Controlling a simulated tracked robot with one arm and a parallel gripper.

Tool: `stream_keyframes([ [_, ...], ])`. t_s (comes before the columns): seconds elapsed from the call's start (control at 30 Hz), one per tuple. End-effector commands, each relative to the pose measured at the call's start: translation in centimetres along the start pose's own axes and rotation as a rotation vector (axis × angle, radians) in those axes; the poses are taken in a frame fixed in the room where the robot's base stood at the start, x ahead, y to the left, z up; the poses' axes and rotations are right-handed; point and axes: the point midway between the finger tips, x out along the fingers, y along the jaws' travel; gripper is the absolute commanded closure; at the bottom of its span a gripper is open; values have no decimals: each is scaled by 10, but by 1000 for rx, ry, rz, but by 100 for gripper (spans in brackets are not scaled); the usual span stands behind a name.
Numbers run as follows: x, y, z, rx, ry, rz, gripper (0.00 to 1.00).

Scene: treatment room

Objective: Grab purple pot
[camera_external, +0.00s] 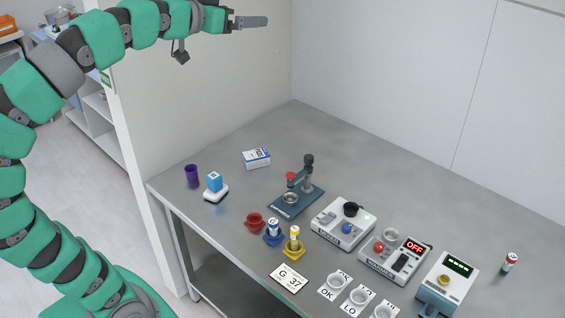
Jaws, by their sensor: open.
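A purple pot (192,176), a small upright cylinder, stands near the left corner of the grey table (330,140). My gripper (262,21) is high at the top of the picture, well above and apart from the pot, and holds nothing that I can see. Its jaws show nearly edge-on. My green arm reaches up along the left side and across the top.
A blue block on a white base (215,187) stands just right of the pot. A white box (257,158), a press (296,195), coloured cups (255,222) and several devices (396,258) fill the front and middle. The back of the table is clear.

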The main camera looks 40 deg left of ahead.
Motion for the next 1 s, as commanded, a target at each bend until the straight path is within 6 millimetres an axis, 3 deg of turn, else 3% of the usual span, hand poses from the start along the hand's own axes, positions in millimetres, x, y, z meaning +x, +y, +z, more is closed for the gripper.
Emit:
stream_keyframes([
  [0.07,-1,1,0,3,2,1,0],
  [0.2,0,0,0,2,1,1,31],
  [0.47,0,-1,1,0,0,-1,31],
  [0.57,9,-12,14,-1,-11,-15,31],
  [0.67,29,-41,46,-4,-37,-48,31],
  [0.8,65,-105,122,-11,-97,-115,31],
  [1.0,93,-190,237,-24,-169,-196,31],
])
